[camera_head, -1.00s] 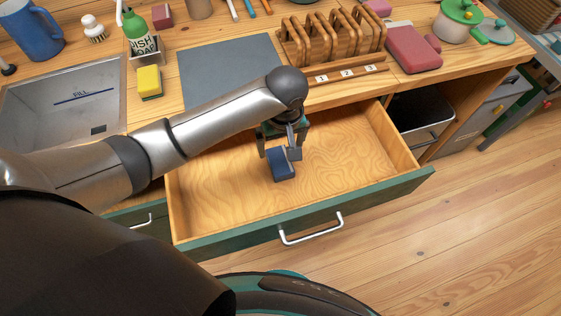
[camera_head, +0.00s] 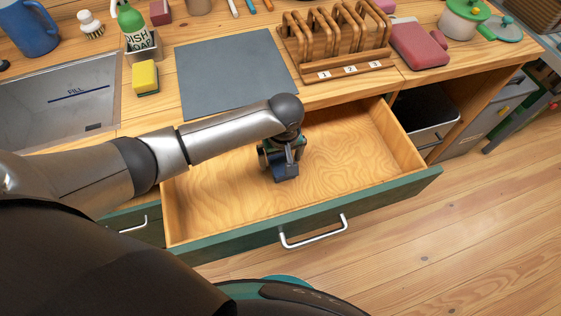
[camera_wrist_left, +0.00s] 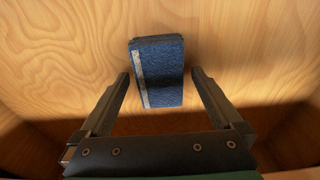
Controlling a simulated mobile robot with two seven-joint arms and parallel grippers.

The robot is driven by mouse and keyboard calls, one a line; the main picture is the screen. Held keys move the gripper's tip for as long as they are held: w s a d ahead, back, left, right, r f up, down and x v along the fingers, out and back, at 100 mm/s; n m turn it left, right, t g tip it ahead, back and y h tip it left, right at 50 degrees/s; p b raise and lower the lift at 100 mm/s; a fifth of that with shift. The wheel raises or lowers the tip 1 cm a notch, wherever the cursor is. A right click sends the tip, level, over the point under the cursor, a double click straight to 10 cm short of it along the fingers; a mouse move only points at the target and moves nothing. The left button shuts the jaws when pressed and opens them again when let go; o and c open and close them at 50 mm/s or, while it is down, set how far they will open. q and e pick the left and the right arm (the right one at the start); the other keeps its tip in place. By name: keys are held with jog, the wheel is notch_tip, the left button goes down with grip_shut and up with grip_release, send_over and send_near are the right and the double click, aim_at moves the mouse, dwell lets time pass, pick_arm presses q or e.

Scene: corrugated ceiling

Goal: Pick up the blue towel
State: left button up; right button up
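The blue towel (camera_head: 286,172) is a small folded block lying in the open wooden drawer. In the left wrist view the towel (camera_wrist_left: 160,72) has a pale stripe along its left side and lies between and slightly beyond the fingertips. My left gripper (camera_head: 279,160) reaches down into the drawer over the towel. In the left wrist view the gripper (camera_wrist_left: 160,78) is open, with a finger on each side of the towel and visible gaps to both. My right gripper is not in view.
The drawer (camera_head: 340,205) is pulled out and otherwise empty, with walls around my gripper. Above it, the counter holds a grey mat (camera_head: 232,70), a wooden rack (camera_head: 335,45), a yellow sponge (camera_head: 145,77), a soap bottle (camera_head: 133,25) and a sink (camera_head: 55,105).

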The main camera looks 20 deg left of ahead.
pick_arm(q)
jog(key=c, duration=1.4)
